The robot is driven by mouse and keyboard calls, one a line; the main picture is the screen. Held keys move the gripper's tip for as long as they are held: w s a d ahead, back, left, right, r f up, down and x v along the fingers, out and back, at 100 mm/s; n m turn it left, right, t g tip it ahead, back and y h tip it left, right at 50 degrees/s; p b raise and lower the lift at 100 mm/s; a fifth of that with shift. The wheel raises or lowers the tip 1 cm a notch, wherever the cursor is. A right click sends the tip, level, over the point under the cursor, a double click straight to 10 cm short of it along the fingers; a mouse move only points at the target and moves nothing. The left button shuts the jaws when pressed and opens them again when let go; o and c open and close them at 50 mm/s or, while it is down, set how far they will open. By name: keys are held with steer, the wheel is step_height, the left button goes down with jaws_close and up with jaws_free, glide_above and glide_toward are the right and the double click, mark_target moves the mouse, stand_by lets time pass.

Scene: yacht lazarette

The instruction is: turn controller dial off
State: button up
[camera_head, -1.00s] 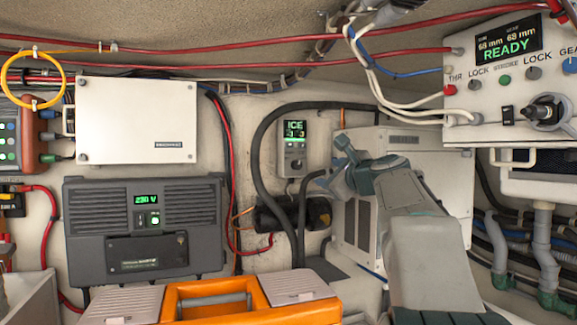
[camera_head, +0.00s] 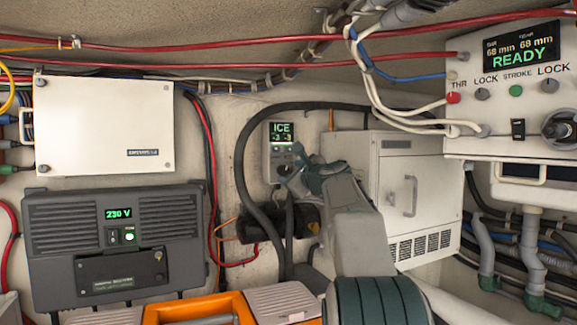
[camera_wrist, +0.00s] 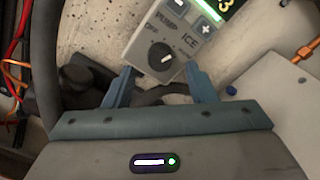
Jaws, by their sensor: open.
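The controller (camera_head: 280,138) is a small grey box on the back wall with a green-lit display reading ICE. Its lower part, where the dial sits, is covered by my gripper (camera_head: 291,172) in the head view. Nothing is between the fingers; contact with the dial cannot be told.
A white cabinet (camera_head: 410,200) stands right of the controller. A black hose (camera_head: 240,170) loops around its left side. A dark inverter (camera_head: 120,245), a white box (camera_head: 105,122) and an orange toolbox (camera_head: 195,310) are at left. A READY panel (camera_head: 505,105) hangs upper right.

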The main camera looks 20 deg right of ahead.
mark_target(286, 171)
steer(key=shift+w+p, duration=0.55)
steer(key=shift+w, duration=1.2)
steer(key=shift+c, duration=0.3)
